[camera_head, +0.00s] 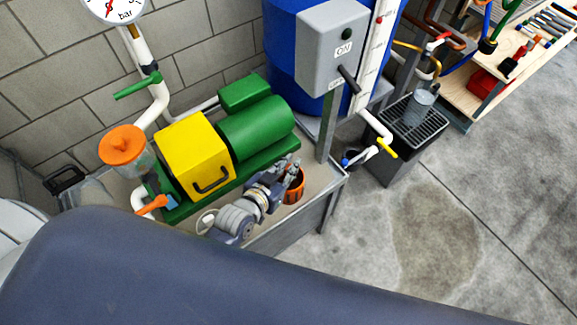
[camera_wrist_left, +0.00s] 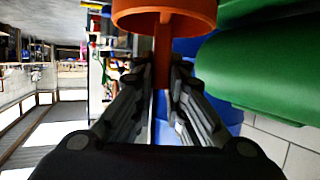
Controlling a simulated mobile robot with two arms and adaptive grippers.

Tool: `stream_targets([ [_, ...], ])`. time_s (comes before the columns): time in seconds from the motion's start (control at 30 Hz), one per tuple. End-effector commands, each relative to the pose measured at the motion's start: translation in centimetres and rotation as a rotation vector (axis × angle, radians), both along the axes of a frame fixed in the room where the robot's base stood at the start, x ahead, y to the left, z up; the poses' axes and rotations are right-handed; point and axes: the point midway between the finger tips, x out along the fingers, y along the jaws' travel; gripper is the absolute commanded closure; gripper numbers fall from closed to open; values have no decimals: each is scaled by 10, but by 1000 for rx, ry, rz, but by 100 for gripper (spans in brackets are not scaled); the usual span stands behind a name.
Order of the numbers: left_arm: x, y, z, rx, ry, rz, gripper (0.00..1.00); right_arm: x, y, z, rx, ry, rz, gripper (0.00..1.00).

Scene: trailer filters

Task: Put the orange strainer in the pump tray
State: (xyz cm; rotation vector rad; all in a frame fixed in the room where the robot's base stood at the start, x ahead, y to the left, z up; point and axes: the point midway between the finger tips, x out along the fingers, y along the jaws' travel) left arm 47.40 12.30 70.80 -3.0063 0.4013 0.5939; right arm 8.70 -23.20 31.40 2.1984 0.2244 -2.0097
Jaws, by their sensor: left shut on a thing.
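The orange strainer (camera_head: 293,192) is at the right end of the green pump, over the pump tray. In the left wrist view its orange ring (camera_wrist_left: 165,17) is at the top, with its handle running down between the fingers. My left gripper (camera_head: 289,171) is shut on that handle. The pump tray (camera_head: 283,229) is the grey metal tray under the pump, and my left arm hides part of it. I cannot tell whether the strainer touches the tray floor. My right gripper is not in view.
The green pump (camera_head: 258,126) with its yellow cover (camera_head: 194,153) fills much of the tray. A grey switch box (camera_head: 333,45) on a post stands behind its right end. A black grated stand (camera_head: 402,130) is to the right. The concrete floor beyond is clear.

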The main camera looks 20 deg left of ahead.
Motion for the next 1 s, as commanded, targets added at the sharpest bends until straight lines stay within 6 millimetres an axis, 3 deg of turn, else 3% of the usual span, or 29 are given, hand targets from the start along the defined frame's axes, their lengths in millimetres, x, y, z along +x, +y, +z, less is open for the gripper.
stream_targets([
  [0.3,0,0,-2,0,-1,0,100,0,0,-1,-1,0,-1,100],
  [0.33,0,0,-3,0,-1,0,86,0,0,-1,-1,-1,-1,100],
  [0.4,0,0,-2,0,-1,0,70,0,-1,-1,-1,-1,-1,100],
  [0.43,0,0,-2,0,-1,0,68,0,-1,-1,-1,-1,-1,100],
  [0.8,0,0,2,0,-1,0,68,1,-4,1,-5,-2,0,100],
  [1.0,-25,7,10,1,2,0,68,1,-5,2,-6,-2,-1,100],
])
